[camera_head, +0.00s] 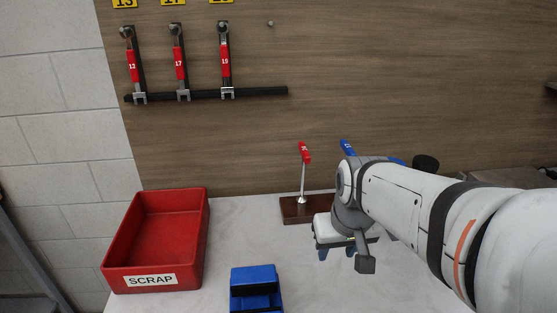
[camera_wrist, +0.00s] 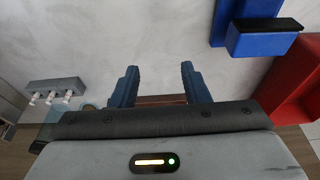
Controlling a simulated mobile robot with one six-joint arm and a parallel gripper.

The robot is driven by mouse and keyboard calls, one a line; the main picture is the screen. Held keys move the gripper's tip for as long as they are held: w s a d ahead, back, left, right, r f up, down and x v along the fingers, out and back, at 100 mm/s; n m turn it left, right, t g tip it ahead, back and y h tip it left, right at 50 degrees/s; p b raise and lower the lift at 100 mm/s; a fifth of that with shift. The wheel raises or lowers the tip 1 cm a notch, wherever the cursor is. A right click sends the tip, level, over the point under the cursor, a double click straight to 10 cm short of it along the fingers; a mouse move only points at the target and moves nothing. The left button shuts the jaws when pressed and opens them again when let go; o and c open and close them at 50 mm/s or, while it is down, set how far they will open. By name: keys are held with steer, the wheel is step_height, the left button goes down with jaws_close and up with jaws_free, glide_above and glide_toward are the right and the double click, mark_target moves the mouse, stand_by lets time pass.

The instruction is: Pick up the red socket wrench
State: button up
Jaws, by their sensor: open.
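The red socket wrench (camera_head: 305,153) stands upright in the head view, its red handle on top of a thin metal shaft. Its lower end meets a dark brown wooden block (camera_head: 292,210) on the table. My gripper (camera_head: 337,253) is in front and to the right of the wrench, pointing down, open and empty. In the wrist view, my gripper (camera_wrist: 160,86) shows two blue fingers apart, with an edge of the brown block (camera_wrist: 160,100) behind them. The red wrench cannot be made out there. A blue-handled tool (camera_head: 347,147) stands to its right, partly hidden by my arm.
A red SCRAP bin (camera_head: 154,278) stands at left, a blue box (camera_head: 254,290) at front centre. Three red-handled wrenches (camera_head: 179,65) hang on the wall board above a black bar. A grey block with pegs (camera_wrist: 54,87) shows in the wrist view. Table between bin and block is clear.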

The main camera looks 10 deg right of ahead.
steer(key=w+r+p, duration=0.3)
steer(key=w+r, duration=0.1)
steer(key=w, duration=0.4)
steer(key=w+r+p, duration=0.2)
steer(key=w+r, duration=0.2)
steer(key=w, duration=0.3)
steer(key=r+t+p, duration=0.1)
steer(key=p, duration=0.3)
glide_above(303, 156)
steer(key=shift+s+d+r, duration=0.2)
steer(key=shift+d, duration=0.05)
steer(key=shift+w+f+p, duration=0.1)
steer(key=shift+w+p, duration=0.2)
steer(key=shift+w, duration=0.1)
steer(key=shift+w+f, duration=0.15)
steer(key=shift+f, duration=0.1)
steer(key=p+x, duration=0.3)
steer(key=x, duration=0.4)
steer(key=shift+w+d, duration=0.15)
jaws_close()
steer(key=shift+t, duration=0.3)
